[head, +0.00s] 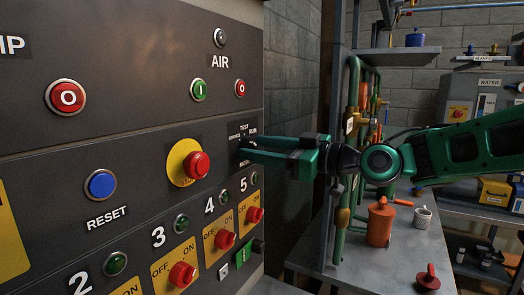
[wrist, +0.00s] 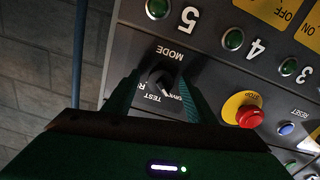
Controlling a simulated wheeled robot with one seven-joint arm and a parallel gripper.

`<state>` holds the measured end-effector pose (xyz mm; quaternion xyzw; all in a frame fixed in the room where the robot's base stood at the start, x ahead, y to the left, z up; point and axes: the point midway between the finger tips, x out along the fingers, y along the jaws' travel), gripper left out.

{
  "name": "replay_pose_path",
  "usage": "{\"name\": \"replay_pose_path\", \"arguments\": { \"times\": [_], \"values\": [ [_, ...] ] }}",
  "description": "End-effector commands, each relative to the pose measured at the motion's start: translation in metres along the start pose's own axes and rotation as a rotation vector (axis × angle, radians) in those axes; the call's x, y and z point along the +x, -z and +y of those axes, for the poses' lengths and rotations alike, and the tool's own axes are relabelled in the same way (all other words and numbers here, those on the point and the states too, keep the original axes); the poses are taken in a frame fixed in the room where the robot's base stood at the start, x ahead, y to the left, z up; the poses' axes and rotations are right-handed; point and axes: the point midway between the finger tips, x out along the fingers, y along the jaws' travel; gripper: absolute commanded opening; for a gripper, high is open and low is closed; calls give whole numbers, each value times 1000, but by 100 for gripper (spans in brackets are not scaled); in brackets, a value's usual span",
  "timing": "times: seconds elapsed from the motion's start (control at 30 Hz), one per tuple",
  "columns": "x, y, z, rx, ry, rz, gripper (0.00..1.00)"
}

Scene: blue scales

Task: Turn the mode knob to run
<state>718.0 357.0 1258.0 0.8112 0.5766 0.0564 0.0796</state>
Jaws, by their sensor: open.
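The mode knob (wrist: 162,82) is a dark round knob on the grey panel, seen upside down in the wrist view. The labels MODE, TEST and a partly covered SERVICE and RUN surround it. A white mark on it appears to point toward the SERVICE label, not RUN. My gripper (wrist: 163,78) is open, with one green finger on each side of the knob; I cannot tell whether either touches it. In the head view my gripper (head: 246,149) reaches the panel from the right and largely hides the knob.
A red stop button (head: 196,165) on a yellow disc is just left of the knob. Numbered red switches (head: 183,275) and green lamps lie below, AIR buttons (head: 199,90) above. A bench (head: 400,262) with an orange can (head: 380,222) stands at right.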

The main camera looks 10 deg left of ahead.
Motion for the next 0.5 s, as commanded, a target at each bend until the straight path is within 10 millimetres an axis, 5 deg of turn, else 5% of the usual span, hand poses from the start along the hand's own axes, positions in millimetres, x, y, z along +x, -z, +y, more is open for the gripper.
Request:
{"name": "replay_pose_path", "arguments": {
  "times": [0.07, 0.27, 0.5],
  "values": [
    [0, 0, 0, 0, 0, 0, 51],
    [0, 0, 0, 0, 0, 0, 10],
    [-1, 0, 1, 10, -2, 0, 10]
  ]
}}
